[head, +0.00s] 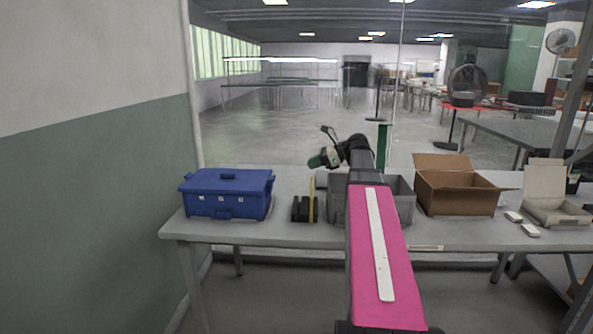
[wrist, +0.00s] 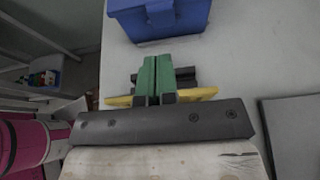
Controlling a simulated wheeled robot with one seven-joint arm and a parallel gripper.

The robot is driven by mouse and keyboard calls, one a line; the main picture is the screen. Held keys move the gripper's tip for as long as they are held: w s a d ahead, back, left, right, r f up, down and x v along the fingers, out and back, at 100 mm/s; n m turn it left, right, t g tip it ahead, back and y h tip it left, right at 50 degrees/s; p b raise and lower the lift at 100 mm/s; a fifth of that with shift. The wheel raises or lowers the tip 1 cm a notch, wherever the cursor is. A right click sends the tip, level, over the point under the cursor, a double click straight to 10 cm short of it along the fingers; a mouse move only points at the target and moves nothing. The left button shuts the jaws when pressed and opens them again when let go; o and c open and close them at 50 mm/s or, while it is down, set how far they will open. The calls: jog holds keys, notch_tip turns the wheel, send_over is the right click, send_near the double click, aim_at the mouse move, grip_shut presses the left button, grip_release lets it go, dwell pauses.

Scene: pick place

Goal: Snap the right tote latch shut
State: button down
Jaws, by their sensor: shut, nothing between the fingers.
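The blue tote (head: 238,205) with its lid stands at the left end of the table. In the wrist view its near end (wrist: 190,24) shows at the top, with a blue protruding piece (wrist: 160,16) that looks like the right latch. I cannot tell whether this latch is open or shut. My gripper (head: 322,159) is to the right of the tote and above the table. In the wrist view its green fingers (wrist: 158,74) are together and empty, pointing at the tote's end, apart from it.
A black block (head: 303,209) with an upright yellow strip (head: 313,200) stands between the tote and a grey bin (head: 403,200) partly hidden behind my arm. A cardboard box (head: 455,195) and small white items (head: 530,230) are farther right. A wall is at left.

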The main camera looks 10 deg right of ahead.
aim_at(274, 177)
jog(key=x, duration=1.3)
jog(key=shift+w+a, duration=0.1)
jog(key=shift+w+a, duration=0.15)
jog(key=shift+a, duration=0.35)
jog(key=shift+w+a+r, duration=0.1)
jog(key=shift+a, duration=0.2)
jog(key=shift+a+r, duration=0.1)
jog(key=shift+r, duration=0.05)
